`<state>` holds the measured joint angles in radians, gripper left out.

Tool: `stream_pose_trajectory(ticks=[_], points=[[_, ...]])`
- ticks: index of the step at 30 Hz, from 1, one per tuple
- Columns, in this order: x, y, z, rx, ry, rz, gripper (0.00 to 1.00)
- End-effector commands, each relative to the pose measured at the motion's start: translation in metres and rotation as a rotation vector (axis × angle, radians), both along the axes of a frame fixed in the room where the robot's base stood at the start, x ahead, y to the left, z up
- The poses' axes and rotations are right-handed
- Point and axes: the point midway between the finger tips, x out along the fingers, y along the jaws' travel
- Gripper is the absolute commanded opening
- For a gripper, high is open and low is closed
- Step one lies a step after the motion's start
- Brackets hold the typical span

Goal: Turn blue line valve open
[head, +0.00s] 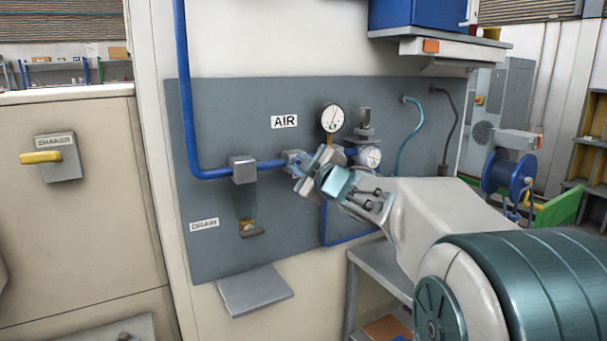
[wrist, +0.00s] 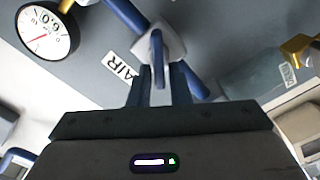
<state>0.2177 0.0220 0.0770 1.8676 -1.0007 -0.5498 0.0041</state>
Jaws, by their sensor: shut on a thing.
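The blue line valve (head: 294,158) is a silver body set in the blue pipe on the grey panel, right of the AIR line's box fitting. Its body shows in the wrist view (wrist: 172,42), with a blue handle (wrist: 157,47) standing out from it toward my gripper. My gripper (wrist: 158,88) is shut on this handle, one dark finger on each side. In the head view my gripper (head: 305,180) meets the valve and hides most of the handle. In the wrist view the handle lies at a slant to the pipe; its exact turn is hard to tell.
Two gauges (head: 332,118) (head: 369,157) and a regulator sit close right of the valve. A grey box fitting (head: 243,169) is to its left, above the DRAIN outlet (head: 250,230). A grey ledge (head: 255,290) juts out below. A yellow SHAKER handle (head: 41,157) is far left.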

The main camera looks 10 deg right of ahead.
Motion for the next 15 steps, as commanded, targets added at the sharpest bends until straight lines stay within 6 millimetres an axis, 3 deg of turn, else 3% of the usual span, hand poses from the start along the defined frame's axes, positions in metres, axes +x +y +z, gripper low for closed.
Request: stream_pose_trajectory(ticks=[1,15], points=[[0.0003,-0.0012,-0.0093,-0.044,-0.006,-0.004,0.00],[0.0000,-0.0001,-0.0138,-0.434,-0.131,-0.005,0.00]])
